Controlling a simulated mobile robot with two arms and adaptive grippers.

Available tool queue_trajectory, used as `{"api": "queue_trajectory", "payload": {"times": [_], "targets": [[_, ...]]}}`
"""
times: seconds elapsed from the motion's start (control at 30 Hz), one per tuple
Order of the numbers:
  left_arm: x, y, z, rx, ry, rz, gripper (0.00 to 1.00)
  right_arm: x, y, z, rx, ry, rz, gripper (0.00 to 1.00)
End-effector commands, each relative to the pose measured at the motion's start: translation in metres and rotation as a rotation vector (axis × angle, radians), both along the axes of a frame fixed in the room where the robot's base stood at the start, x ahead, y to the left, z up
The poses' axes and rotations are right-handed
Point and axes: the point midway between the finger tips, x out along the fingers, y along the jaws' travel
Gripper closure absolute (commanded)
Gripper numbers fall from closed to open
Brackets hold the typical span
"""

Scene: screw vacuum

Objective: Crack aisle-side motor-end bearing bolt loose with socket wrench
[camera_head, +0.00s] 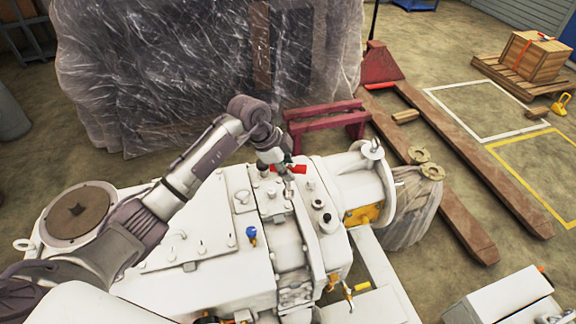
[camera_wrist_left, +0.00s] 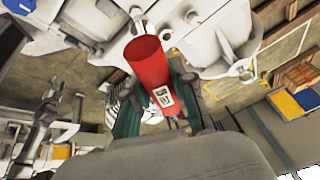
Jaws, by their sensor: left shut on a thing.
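The white screw vacuum machine (camera_head: 215,240) fills the lower middle of the head view. My left gripper (camera_head: 278,163) is over its top, near the motor-end housing, and is shut on a red cylindrical handle (camera_head: 299,169). In the left wrist view this red handle (camera_wrist_left: 150,65) with a label sits between the green fingers of my left gripper (camera_wrist_left: 157,103). I take it as the socket wrench's handle; its socket end is hidden or too small to tell. I cannot make out the bearing bolt or whether the wrench touches it. My right gripper is not seen.
A blue-topped valve (camera_head: 251,232) and yellow-handled fittings (camera_head: 348,291) stick up from the machine. A crate (camera_head: 537,57) sits at the far right.

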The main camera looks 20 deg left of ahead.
Motion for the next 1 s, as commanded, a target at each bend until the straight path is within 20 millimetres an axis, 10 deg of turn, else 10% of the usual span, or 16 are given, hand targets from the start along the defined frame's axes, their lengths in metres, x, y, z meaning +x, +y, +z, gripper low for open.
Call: {"api": "queue_trajectory", "payload": {"times": [1.0], "targets": [[0.000,0.000,-0.042,-0.001,-0.001,0.000,1.00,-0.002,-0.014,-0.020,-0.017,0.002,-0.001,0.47]]}}
